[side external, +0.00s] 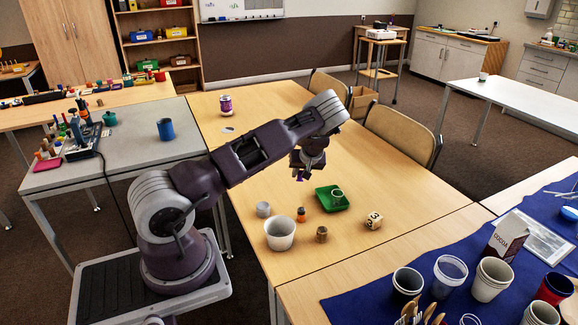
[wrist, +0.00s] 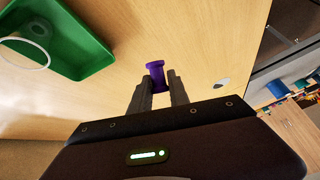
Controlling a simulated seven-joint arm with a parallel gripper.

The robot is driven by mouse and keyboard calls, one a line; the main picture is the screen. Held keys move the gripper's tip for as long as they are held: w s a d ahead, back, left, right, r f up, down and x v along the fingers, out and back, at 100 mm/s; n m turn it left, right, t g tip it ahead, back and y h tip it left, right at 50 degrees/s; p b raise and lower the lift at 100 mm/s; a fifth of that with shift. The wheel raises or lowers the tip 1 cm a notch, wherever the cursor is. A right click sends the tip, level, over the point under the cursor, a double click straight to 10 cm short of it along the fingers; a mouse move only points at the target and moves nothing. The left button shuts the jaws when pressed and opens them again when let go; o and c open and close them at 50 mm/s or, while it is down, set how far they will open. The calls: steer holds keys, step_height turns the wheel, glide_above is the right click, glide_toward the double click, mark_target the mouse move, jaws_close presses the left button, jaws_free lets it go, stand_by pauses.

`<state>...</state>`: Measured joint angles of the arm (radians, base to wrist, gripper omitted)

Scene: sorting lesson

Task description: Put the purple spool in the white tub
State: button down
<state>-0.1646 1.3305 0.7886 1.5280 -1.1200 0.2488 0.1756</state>
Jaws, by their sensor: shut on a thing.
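The purple spool (wrist: 157,74) is held between the two fingers of my gripper (wrist: 158,92) in the wrist view. In the side view a small purple bit of the spool (side external: 299,178) shows at the tips of my gripper (side external: 299,174), above the table. The white tub (side external: 280,234) stands upright on the table, in front of and to the left of my gripper. My gripper is apart from the tub. The tub is not seen in the wrist view.
A green tray (side external: 325,203) with a pale ring-like item lies near my gripper, also in the wrist view (wrist: 88,48). A grey cup (side external: 263,209), an orange spool (side external: 301,214), a brown spool (side external: 322,234) and a numbered cube (side external: 374,220) stand near the tub. The table's far part is mostly clear.

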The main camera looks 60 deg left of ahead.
mark_target(281, 222)
steer(key=d+h, duration=0.1)
steer(key=d+m, duration=0.1)
steer(key=d, duration=0.1)
steer(key=d+g+h, duration=0.1)
steer(key=d, duration=0.1)
steer(key=shift+s+d+r+m+h, duration=0.1)
steer(key=shift+s+d+m+h, duration=0.1)
steer(key=shift+s+m+h, duration=0.1)
steer(key=s+d+h, duration=0.1)
steer(key=d, duration=0.1)
steer(key=s+d+r+m+g+h, duration=0.1)
steer(key=s+d, duration=0.1)
steer(key=s+d+g+h, duration=0.1)
steer(key=d, duration=0.1)
steer(key=shift+s+d+r, duration=0.2)
steer(key=shift+s+r, duration=0.1)
steer(key=s+d+r+m+g+h, duration=0.25)
steer(key=s+d+r, duration=0.35)
steer(key=s, duration=0.4)
steer(key=shift+n, duration=0.45)
step_height(281, 222, down, 10)
steer(key=shift+w+r, duration=0.1)
steer(key=shift+r, duration=0.05)
steer(key=c, duration=1.2)
jaws_free()
steer(key=shift+o, duration=0.2)
